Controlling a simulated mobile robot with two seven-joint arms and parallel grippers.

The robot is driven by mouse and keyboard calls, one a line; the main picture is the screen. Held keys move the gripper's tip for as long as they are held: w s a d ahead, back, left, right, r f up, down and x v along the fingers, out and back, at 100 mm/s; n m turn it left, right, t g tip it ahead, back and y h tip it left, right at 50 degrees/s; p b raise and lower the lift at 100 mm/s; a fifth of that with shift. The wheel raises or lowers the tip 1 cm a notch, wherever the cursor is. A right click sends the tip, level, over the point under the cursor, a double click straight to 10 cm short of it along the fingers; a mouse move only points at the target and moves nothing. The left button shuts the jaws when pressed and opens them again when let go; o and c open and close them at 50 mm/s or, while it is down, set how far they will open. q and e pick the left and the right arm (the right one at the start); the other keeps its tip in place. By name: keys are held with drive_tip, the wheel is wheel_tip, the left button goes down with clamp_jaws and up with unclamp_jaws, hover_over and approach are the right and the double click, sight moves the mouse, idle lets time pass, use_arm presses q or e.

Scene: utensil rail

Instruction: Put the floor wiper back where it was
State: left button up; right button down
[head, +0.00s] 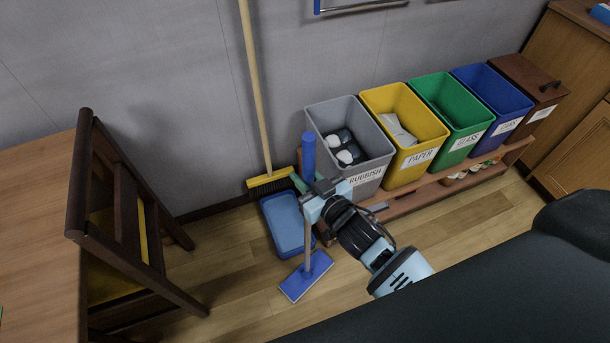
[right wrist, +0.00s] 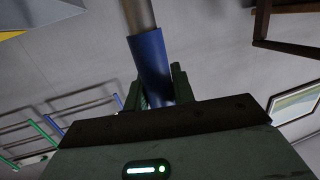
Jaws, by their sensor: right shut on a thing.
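The floor wiper has a blue upper grip (head: 309,152), a grey pole (head: 307,235) and a flat blue head (head: 306,277). It is roughly upright, with its head low at the floor; I cannot tell whether it touches. My right gripper (head: 312,188) is shut on the wiper at its upper part. In the right wrist view the blue grip (right wrist: 150,58) runs between the dark green fingers (right wrist: 161,88), with the grey pole (right wrist: 139,15) beyond. My left gripper is not in view.
A yellow broom (head: 258,95) leans on the wall. Grey (head: 345,115), yellow (head: 405,125), green (head: 452,118) and blue (head: 492,100) bins stand on a wooden rack to the right. A chair (head: 125,185) and table (head: 35,210) are left.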

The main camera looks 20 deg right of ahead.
drive_tip(key=c, duration=1.2)
unclamp_jaws()
drive_tip(key=shift+f, duration=0.1)
drive_tip(key=shift+o, duration=0.2)
drive_tip(key=v, duration=1.2)
drive_tip(key=shift+r, duration=0.2)
drive_tip(key=s+f+g, duration=0.3)
drive_tip(key=s+f, duration=0.2)
drive_tip(key=s, duration=0.5)
drive_tip(key=s+f+g+h, duration=0.1)
drive_tip(key=s+f+g, duration=0.2)
drive_tip(key=s+f, duration=0.3)
drive_tip(key=s+d+f+m+g+h, duration=0.1)
drive_tip(key=s+f+g, duration=0.2)
drive_tip(key=s, duration=1.2)
wheel_tip(320, 180, down, 3)
drive_tip(key=shift+s+r+g, duration=0.1)
drive_tip(key=shift+s+g, duration=0.2)
drive_tip(key=shift+d, duration=0.1)
